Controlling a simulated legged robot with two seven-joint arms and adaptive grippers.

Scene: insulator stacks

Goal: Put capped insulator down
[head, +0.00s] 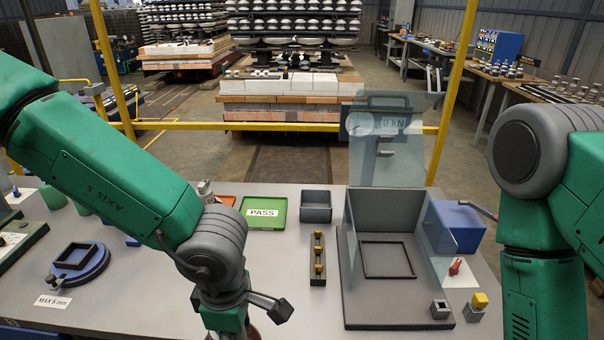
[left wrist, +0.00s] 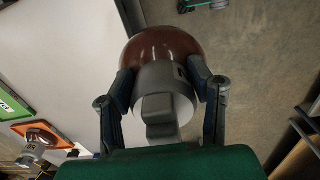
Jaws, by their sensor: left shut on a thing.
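My left gripper (left wrist: 160,88) is shut on the capped insulator, its two fingers on either side of the grey metal cap (left wrist: 160,92). The insulator's brown glossy disc (left wrist: 163,46) shows beyond the cap in the left wrist view. In the head view my left gripper (head: 232,322) is at the bottom edge, and only a little brown shows beside it. In the left wrist view the held insulator lies across the table's edge, with floor to its right. I cannot tell its height. My right arm shows at the right, but its gripper is out of view.
A green PASS tray (head: 263,213) and a grey bin (head: 316,206) stand at the table's back. Another insulator (left wrist: 38,145) is at an orange tray (left wrist: 42,129). A clear-walled test rig (head: 384,290) stands right, a blue round fixture (head: 92,268) left. A bar with brass pieces (head: 318,258) stands mid-table.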

